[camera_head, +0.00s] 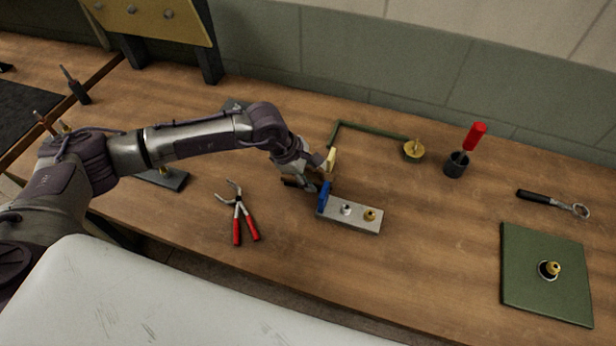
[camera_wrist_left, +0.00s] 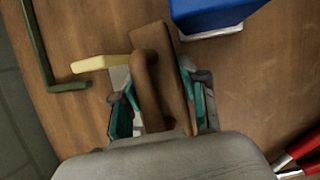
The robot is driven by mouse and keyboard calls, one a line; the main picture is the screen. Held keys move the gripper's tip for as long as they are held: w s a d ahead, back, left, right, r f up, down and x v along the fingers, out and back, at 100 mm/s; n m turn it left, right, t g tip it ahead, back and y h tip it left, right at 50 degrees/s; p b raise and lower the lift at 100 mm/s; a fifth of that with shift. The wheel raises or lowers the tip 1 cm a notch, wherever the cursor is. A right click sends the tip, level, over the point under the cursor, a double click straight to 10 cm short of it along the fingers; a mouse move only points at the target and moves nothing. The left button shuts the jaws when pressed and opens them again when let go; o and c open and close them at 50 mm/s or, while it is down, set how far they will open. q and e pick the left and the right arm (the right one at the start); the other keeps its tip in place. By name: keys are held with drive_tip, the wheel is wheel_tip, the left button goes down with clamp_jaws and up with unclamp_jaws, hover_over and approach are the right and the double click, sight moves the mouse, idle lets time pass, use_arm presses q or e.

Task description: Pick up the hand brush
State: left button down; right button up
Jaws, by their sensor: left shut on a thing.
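The hand brush is a brown wooden piece with a rounded grip; it shows best in the left wrist view (camera_wrist_left: 160,70), between the fingers. In the head view only a dark bit of it (camera_head: 292,183) shows beside my gripper, low over the bench. My left gripper (camera_head: 312,178) is shut on it, and its teal-lined fingers (camera_wrist_left: 162,108) lie on both sides of the grip. The brush's lower side is hidden. I cannot tell whether it touches the bench. My right gripper is not in view.
A grey block with a blue part (camera_head: 323,195) and two fittings lies just right of the gripper. A cream piece (camera_head: 331,159) and a green rod (camera_head: 370,130) are close behind. Red-handled pliers (camera_head: 239,212) lie in front. Bench room is clear toward the green plate (camera_head: 530,300).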

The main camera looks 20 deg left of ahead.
use_arm(q)
drive_tip(key=shift+r, duration=0.15)
wheel_tip(320, 180, up, 10)
drive_tip(key=b, duration=0.3)
